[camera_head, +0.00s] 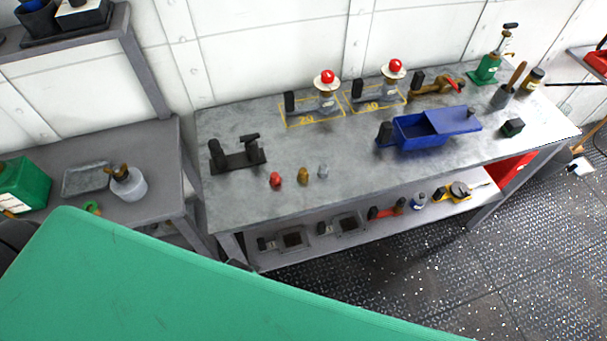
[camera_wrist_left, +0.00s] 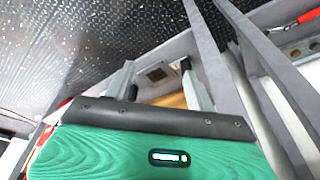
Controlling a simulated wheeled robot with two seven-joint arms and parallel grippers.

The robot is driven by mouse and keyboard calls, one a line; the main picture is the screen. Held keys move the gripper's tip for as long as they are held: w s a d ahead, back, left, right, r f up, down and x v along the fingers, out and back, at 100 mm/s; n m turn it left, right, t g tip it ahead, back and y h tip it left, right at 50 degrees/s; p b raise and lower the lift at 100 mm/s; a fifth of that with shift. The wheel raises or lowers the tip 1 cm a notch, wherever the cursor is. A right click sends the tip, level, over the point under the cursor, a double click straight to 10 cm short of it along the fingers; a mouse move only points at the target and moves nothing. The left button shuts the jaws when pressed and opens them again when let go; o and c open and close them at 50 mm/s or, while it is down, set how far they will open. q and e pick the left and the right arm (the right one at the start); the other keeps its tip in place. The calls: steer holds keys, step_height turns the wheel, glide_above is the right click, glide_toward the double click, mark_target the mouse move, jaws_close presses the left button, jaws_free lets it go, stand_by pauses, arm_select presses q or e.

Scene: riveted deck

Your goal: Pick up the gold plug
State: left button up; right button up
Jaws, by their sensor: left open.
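The gold plug (camera_head: 303,176) stands on the grey workbench (camera_head: 235,200) near its front edge, in the head view. It is between a red plug (camera_head: 276,181) on its left and a pale grey plug (camera_head: 322,171) on its right. My left gripper (camera_wrist_left: 160,82) shows only in the wrist view, with its two fingers apart and nothing seen between them. The gold plug cannot be made out in that view. My right gripper is in neither view.
A dark stand (camera_head: 237,160) is left of the plugs. A blue box (camera_head: 420,133) is to the right. Two red-topped items (camera_head: 328,79) (camera_head: 395,69) stand at the back. A lower shelf (camera_head: 360,230) holds several items. The bench around the plugs is clear.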

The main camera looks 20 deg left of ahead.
arm_select(q)
step_height(320, 180, up, 17)
steer(key=w, duration=0.2)
steer(key=w+d+r+m+h, duration=0.4)
steer(key=w+d+r+m, duration=0.55)
steer(key=d+m, duration=0.35)
step_height(320, 180, up, 8)
steer(key=m+g+y, duration=0.3)
steer(key=m+y, duration=0.1)
steer(key=m, duration=1.9)
glide_above(303, 170)
steer(key=f, duration=0.4)
steer(key=f+p, duration=0.1)
steer(key=f, duration=0.3)
steer(key=shift+w+a+f+p, duration=0.15)
steer(key=shift+a+f+p, duration=0.05)
steer(key=shift+p, duration=0.1)
steer(key=f+p, duration=0.1)
steer(key=f, duration=0.2)
steer(key=f+p, duration=0.1)
steer(key=shift+s+d+f+p, duration=0.25)
steer(key=shift+p, duration=0.1)
steer(key=shift+f, duration=0.4)
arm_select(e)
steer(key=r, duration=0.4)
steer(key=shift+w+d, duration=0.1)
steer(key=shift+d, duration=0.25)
